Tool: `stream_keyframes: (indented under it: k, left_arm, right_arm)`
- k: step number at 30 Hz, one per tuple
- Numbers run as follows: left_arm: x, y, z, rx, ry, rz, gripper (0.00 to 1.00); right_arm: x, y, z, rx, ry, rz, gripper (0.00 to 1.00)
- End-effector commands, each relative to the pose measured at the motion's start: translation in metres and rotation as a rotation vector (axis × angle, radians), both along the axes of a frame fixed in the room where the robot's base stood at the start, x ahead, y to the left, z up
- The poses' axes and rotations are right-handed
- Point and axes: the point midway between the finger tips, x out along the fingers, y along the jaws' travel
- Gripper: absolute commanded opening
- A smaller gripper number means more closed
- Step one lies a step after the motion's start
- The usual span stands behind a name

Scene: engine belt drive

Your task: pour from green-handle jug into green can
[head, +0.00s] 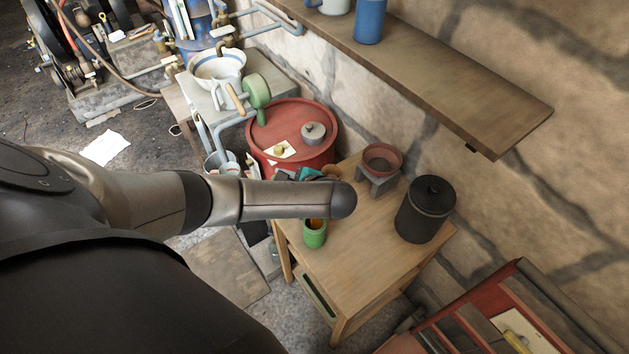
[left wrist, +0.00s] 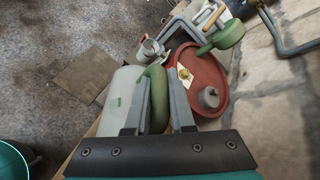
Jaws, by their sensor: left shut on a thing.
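My left gripper (left wrist: 157,88) is shut on the green handle (left wrist: 158,97) of a pale jug (left wrist: 118,98) in the left wrist view. The jug's body lies left of the fingers. Its mouth and contents are not clear, and I cannot tell its tilt. In the head view my left arm hides the jug and most of the gripper. The green can (head: 315,238) stands on the wooden table just below the end of that arm, with something orange at its top. My right gripper is in neither view.
The wooden table (head: 370,262) also holds a dark lidded pot (head: 426,212) and a red-brown bowl on a stand (head: 382,160). A red drum (head: 318,152) stands behind it. A shelf (head: 440,75) juts from the stone wall. The table's front right is clear.

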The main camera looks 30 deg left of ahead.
Motion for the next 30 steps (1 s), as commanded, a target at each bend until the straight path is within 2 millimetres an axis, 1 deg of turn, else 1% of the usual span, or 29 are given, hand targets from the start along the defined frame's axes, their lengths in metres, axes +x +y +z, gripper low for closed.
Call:
stream_keyframes:
  k: [7,8,9,12,14,17,20,25,30]
  left_arm:
    - [0.0,-0.001,0.0,0.026,0.002,0.002,0.0]
    - [0.0,0.002,0.003,0.007,0.0,0.003,0.0]
    - [-0.001,0.01,0.007,-0.037,-0.006,0.003,0.0]
    - [-0.003,0.031,0.007,-0.139,-0.017,0.003,0.0]
    - [-0.004,0.039,0.007,-0.206,-0.024,0.003,0.0]
    - [-0.004,0.04,0.004,-0.289,-0.03,0.0,0.0]
    - [-0.004,0.039,0.004,-0.294,-0.029,-0.001,0.0]
    - [-0.004,0.043,0.004,-0.323,-0.033,0.0,0.0]
    - [-0.005,0.048,0.007,-0.398,-0.038,0.002,0.0]
  right_arm:
    - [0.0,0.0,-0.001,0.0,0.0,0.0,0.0]
    - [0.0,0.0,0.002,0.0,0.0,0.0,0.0]
    - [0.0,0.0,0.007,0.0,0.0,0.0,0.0]
    - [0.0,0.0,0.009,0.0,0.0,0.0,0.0]
    - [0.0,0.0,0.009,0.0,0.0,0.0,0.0]
    - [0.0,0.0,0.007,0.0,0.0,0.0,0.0]
    - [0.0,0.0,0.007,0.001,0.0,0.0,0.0]
    - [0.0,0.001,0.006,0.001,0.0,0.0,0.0]
    - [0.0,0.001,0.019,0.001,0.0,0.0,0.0]
